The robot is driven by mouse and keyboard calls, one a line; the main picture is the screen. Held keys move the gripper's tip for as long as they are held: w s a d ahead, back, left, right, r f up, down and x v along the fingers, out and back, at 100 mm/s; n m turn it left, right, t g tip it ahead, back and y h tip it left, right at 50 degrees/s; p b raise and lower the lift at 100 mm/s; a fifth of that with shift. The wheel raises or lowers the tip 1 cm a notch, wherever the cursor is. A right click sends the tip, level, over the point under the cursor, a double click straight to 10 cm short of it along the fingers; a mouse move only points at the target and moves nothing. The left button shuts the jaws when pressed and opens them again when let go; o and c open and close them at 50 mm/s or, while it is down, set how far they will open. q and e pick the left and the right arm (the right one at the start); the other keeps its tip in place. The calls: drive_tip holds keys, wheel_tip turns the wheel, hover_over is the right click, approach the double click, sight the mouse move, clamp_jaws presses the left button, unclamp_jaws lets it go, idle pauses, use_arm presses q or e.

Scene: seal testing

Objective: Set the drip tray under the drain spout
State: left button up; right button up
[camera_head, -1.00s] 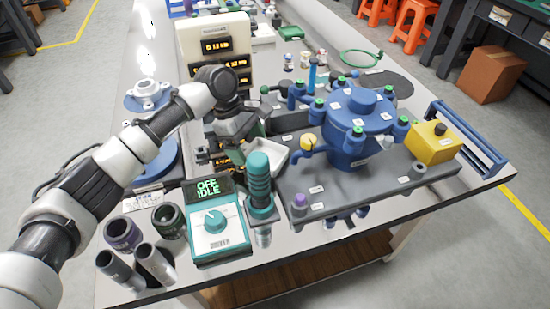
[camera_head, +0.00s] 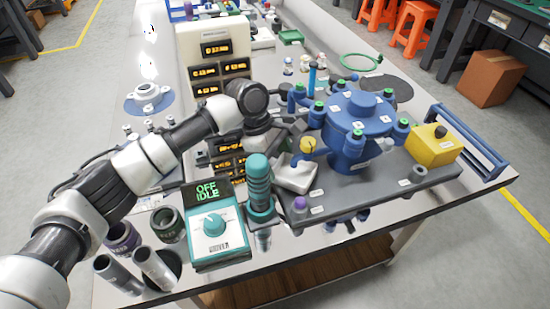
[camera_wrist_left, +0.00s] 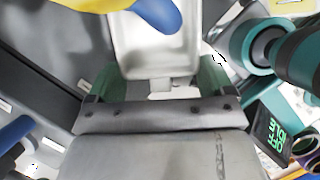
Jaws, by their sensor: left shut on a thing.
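The white drip tray (camera_head: 297,176) is at the left edge of the grey test plate, under the blue drain spout with its yellow valve knob (camera_head: 308,145). My left gripper (camera_head: 284,142) reaches in behind the tray and is shut on it. In the left wrist view, the green finger pads of the gripper (camera_wrist_left: 157,86) flank the tray's near end, and the tray (camera_wrist_left: 150,62) extends ahead. The blue spout tip (camera_wrist_left: 158,14) overlaps the tray's upper part there. Whether the tray's underside touches the plate cannot be told. My right gripper is not in view.
A teal-handled tool (camera_head: 259,180) stands upright close to the tray's left. A teal controller reading OFF IDLE (camera_head: 217,232) is left of it. The blue vessel (camera_head: 352,140) and its pipes stand right of the spout. A yellow box (camera_head: 433,145) is farther right.

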use_arm(q)
drive_tip(key=o, duration=0.8)
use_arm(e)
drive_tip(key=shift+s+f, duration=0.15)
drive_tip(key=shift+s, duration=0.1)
use_arm(q)
drive_tip(key=p+v, duration=0.1)
drive_tip(key=v, duration=1.1)
drive_tip(key=shift+p, duration=0.35)
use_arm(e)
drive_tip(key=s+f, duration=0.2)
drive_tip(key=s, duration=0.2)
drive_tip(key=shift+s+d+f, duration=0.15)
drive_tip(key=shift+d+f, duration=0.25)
